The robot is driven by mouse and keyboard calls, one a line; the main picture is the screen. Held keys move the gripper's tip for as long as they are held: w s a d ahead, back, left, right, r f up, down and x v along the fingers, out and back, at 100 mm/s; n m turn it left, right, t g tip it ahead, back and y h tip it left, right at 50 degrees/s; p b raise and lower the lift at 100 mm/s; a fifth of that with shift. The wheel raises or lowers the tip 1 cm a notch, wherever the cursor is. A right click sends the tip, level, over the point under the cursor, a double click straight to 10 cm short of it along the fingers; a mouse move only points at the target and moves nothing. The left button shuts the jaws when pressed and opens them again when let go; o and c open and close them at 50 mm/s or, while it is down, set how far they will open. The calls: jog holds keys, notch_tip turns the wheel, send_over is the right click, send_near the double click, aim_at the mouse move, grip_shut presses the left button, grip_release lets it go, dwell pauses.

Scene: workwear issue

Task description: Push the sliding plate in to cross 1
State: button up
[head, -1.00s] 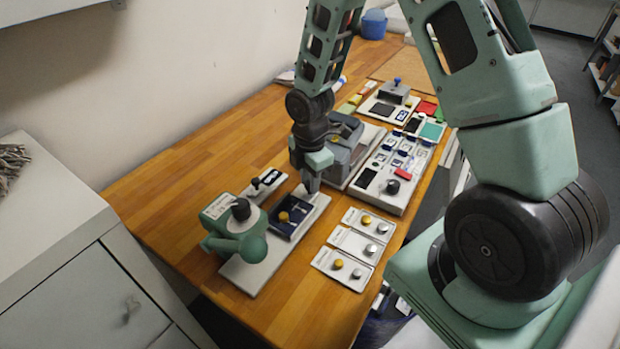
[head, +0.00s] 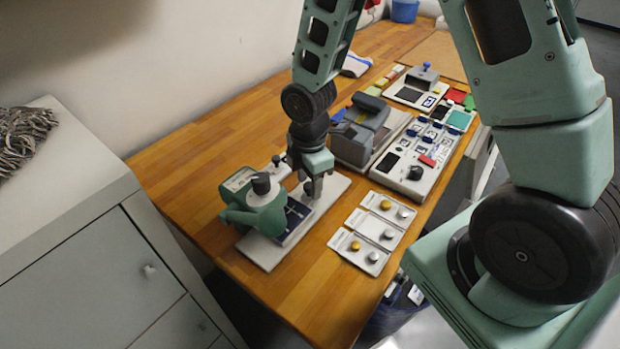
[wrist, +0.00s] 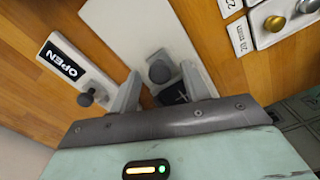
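The dark blue sliding plate (head: 294,216) with pale cross marks lies on a long white base (head: 326,196), partly under the green press (head: 262,205) with its black top knob. Which cross lines up with the press is hidden. My gripper (head: 314,192) is low over the base at the plate's outer end, pointing down. In the wrist view its two fingers (wrist: 160,85) stand apart. A dark grey knob (wrist: 160,70) and a corner of the plate (wrist: 173,94) with a cross mark show between them. I cannot tell whether the fingers touch the knob.
A small strip labelled OPEN (wrist: 66,64) with a black lever (wrist: 88,97) lies beside the base. Small white cards (head: 364,250) with yellow and silver buttons lie at right. A grey machine (head: 358,132) and a control panel (head: 412,160) stand behind. The left wood is clear.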

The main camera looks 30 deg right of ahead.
jog(key=shift+r, duration=0.1)
notch_tip(320, 180, up, 17)
dwell(0.6)
dwell(0.5)
